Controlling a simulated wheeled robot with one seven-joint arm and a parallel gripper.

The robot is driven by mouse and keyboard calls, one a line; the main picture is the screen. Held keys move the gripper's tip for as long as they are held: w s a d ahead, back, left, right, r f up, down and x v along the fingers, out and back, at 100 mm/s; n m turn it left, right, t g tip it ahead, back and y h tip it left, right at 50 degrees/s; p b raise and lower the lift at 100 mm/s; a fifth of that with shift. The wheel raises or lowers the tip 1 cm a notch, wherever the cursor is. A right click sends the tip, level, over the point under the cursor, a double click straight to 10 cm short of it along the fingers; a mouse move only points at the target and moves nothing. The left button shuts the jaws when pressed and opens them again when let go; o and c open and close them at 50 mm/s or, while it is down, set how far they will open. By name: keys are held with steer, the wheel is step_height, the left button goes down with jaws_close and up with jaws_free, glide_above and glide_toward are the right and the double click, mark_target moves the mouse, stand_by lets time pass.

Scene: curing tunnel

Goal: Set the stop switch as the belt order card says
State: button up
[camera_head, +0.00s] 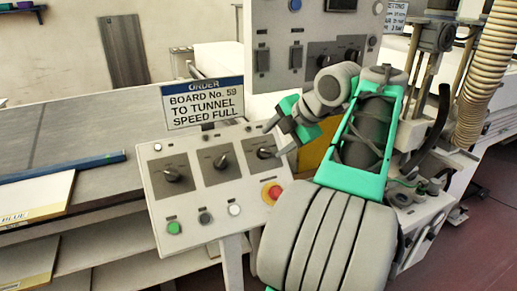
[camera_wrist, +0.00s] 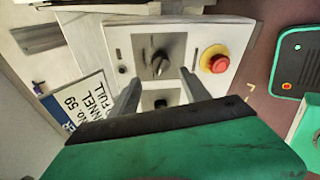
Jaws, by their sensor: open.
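The order card (camera_head: 203,103) stands above the control panel in the head view and reads "ORDER, BOARD No. 59 TO TUNNEL, SPEED FULL". It also shows sideways in the wrist view (camera_wrist: 80,103). The sloping panel (camera_head: 155,205) has three dark rotary switches: left (camera_head: 173,175), middle (camera_head: 221,162) and right (camera_head: 265,153). Their labels are too small to read, so I cannot tell which is the stop switch. My gripper (camera_head: 275,140) is open at the right switch, which shows in the wrist view (camera_wrist: 160,63) just beyond and between the fingertips. I cannot tell whether they touch it.
Below the switches are a green button (camera_head: 174,228), a black one (camera_head: 205,218), a white one (camera_head: 235,209) and a red mushroom button (camera_head: 271,193) close to my gripper. An upright panel (camera_head: 275,70) stands behind. A ribbed hose (camera_head: 487,70) hangs at the right.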

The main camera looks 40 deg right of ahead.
mark_target(266, 150)
steer(key=b+x, duration=0.1)
steer(key=x, duration=0.5)
steer(key=shift+w+d+f, duration=0.15)
steer(key=shift+f, duration=0.25)
jaws_close()
